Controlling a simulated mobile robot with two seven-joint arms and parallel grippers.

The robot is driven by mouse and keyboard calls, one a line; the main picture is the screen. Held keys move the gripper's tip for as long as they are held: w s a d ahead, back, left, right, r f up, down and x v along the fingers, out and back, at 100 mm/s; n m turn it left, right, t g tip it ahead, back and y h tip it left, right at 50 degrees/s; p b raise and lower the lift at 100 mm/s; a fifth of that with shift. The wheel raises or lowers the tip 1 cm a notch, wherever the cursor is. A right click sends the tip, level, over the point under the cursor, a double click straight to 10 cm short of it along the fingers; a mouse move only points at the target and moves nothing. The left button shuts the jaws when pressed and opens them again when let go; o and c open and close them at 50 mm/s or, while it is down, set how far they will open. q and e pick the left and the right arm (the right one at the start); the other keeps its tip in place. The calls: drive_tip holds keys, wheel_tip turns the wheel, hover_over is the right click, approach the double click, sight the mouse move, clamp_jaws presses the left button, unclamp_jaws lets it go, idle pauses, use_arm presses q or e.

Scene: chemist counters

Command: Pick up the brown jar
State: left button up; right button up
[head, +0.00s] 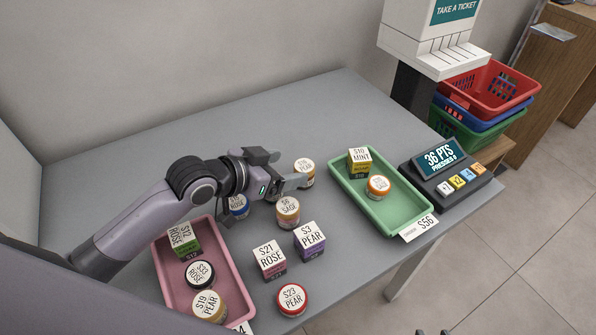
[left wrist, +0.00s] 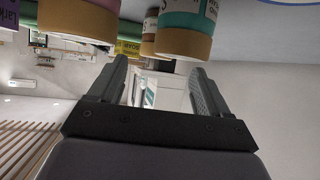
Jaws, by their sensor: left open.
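A jar with a white-topped, brown-orange lid labelled PEAR (head: 304,168) stands on the grey counter just beyond my left gripper's fingertips; it looks the likeliest brown jar, though its shade is hard to tell from the other orange-brown lids. My left gripper (head: 284,168) is open, empty and points right towards it, apart from it as far as I can see. The lower finger hides part of that area. In the left wrist view the picture is inverted; a brownish jar (left wrist: 149,42) shows past the fingers, beside a nearer teal and tan jar (left wrist: 184,38).
A SAGE jar (head: 288,211) and a blue jar (head: 238,206) stand close below my gripper. ROSE (head: 270,260) and PEAR (head: 309,240) boxes and a red jar (head: 292,299) are nearer. A pink tray (head: 163,270) and green tray (head: 398,221) flank them. The back counter is clear.

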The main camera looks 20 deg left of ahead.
sight(303, 166)
use_arm(q)
drive_tip(key=shift+d+x, duration=0.25)
drive_tip(key=shift+x, duration=2.9)
drive_tip(key=shift+s+r, duration=0.1)
drive_tip(key=shift+s, duration=0.05)
drive_tip(key=c, duration=1.1)
